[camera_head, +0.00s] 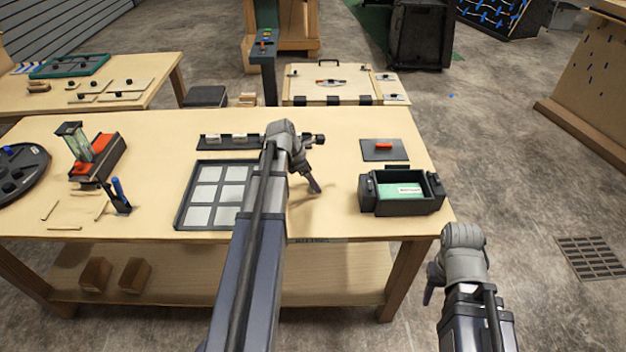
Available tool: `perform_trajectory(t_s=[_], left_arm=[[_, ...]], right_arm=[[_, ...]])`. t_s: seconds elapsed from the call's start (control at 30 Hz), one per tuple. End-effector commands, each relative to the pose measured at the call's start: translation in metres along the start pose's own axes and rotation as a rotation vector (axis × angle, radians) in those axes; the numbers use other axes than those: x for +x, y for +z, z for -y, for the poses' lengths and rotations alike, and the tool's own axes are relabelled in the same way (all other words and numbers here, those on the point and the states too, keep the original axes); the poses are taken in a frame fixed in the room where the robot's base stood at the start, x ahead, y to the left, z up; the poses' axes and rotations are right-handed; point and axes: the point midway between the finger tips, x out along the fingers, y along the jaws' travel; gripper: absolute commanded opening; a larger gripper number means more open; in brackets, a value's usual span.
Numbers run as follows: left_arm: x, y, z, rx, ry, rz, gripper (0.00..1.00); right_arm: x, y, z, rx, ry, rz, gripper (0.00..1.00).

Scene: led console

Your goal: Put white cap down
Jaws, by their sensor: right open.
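Two small white pieces stand on a dark rail at the back of the table, a left one (212,138) and a right one (239,138); I cannot tell for sure which is a white cap. My left arm reaches over the table, and its gripper (314,186) points down above bare wood, right of a framed grid; its fingers are too small to judge. My right gripper (431,291) is open and low beside the table's front right corner, largely hidden by its wrist. No white cap shows in either gripper.
The framed grid of pale squares (201,191) is partly covered by my left arm. A dark box with a green inside (403,206) stands at right, with a dark plate with a red handle (384,150) behind it. A red and black device (98,158) stands at left.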

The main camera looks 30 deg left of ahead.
Motion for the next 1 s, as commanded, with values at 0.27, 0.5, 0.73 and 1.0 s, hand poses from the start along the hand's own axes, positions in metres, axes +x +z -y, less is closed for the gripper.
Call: perform_trajectory(t_s=[0.27,0.5,0.73,1.0], left_arm=[[-0.049,0.003,0.001,-0.001,0.000,0.000,0.68],[-0.088,0.002,0.000,-0.001,0.000,0.000,0.68],[-0.106,0.001,0.000,-0.001,0.000,0.000,0.68],[-0.106,0.000,0.000,0.000,0.000,0.000,0.68]], right_arm=[[-0.046,0.003,-0.004,0.000,0.000,0.000,0.46],[-0.082,0.005,-0.008,0.000,0.000,0.000,0.46],[-0.098,0.006,-0.009,0.000,0.000,0.000,0.46],[-0.097,0.006,-0.009,-0.001,0.000,0.000,0.46]])
